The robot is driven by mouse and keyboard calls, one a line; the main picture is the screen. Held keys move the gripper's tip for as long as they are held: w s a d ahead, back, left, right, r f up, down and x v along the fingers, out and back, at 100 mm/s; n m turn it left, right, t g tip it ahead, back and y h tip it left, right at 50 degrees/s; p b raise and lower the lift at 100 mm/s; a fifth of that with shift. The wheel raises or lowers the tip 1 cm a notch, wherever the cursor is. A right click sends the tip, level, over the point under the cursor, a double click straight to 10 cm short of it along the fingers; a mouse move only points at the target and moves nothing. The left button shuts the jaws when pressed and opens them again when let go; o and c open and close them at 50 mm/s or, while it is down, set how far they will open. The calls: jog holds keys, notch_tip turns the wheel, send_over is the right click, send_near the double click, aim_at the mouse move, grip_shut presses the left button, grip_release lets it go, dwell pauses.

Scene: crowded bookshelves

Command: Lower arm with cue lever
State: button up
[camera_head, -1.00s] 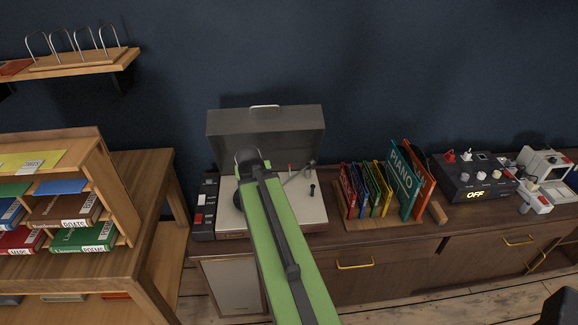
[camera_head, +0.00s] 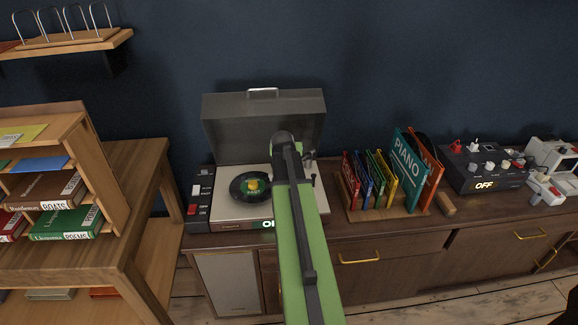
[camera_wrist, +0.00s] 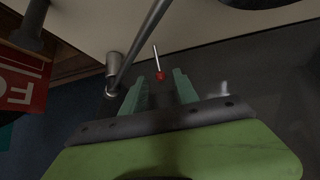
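The turntable (camera_head: 233,225) stands on the cabinet with its grey lid (camera_head: 262,120) open. In the wrist view, the cue lever (camera_wrist: 156,57) is a thin pale rod with a red part at one end. The silver tonearm (camera_wrist: 140,48) runs beside it. My gripper (camera_wrist: 161,73) has its two teal fingers apart, with the lever's red end near the gap between the tips. I cannot tell whether they touch. In the head view my green arm hides the gripper and lever.
Upright coloured sleeves, including the teal PIANO one (camera_head: 407,172), stand right of the turntable. A dark control box (camera_head: 482,168) reading OFF is further right. A wooden shelf unit with books (camera_head: 75,150) is at left. The wall is close behind the lid.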

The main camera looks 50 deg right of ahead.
jog(key=b+x, duration=0.1)
jog(key=x, duration=0.3)
jog(key=shift+b, duration=0.3)
jog(key=shift+s, duration=0.1)
jog(key=shift+c, duration=0.3)
grip_shut()
